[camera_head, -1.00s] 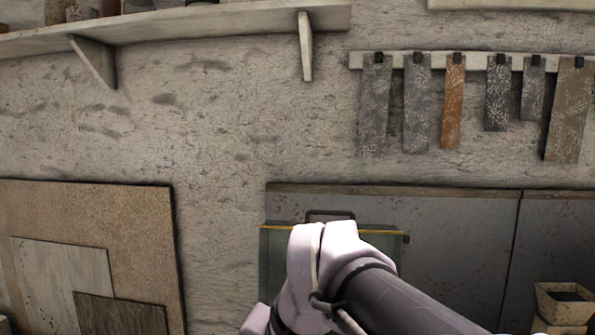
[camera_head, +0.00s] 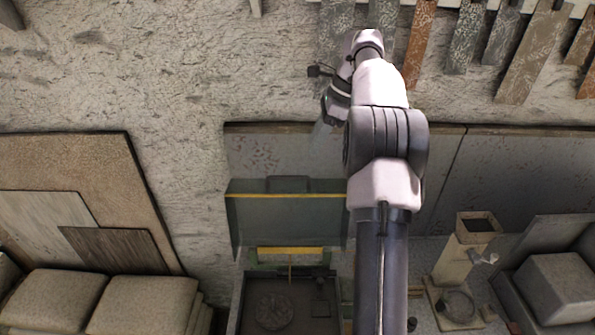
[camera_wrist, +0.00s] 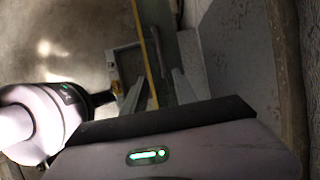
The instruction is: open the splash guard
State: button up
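The splash guard (camera_head: 262,215) is a grey-green, see-through panel with a yellow strip across it, left of my arm in the head view. A dark handle (camera_head: 288,184) sits just above the strip. The guard stands upright or slightly tilted behind a dark basin (camera_head: 240,300); I cannot tell its exact angle. My gripper (camera_head: 322,135) is above and behind the guard, pointing down, partly hidden by my wrist. In the wrist view my gripper (camera_wrist: 158,88) has its two fingers apart with nothing held. The yellow strip (camera_wrist: 146,50) runs beyond them, apart from the fingers as far as I can tell.
A grey metal backboard (camera_head: 265,150) stands behind the guard against the rough wall. Hanging sample strips (camera_head: 465,40) are close to my raised arm. Boards (camera_head: 110,180) and sacks (camera_head: 140,305) are at left. A beige pillar-like device (camera_head: 462,250) stands at right.

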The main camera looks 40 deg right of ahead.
jog(key=x, duration=1.1)
jog(key=shift+w, duration=0.15)
jog(key=shift+w+f, duration=0.1)
jog(key=shift+f, duration=0.05)
grip_shut()
dwell(0.6)
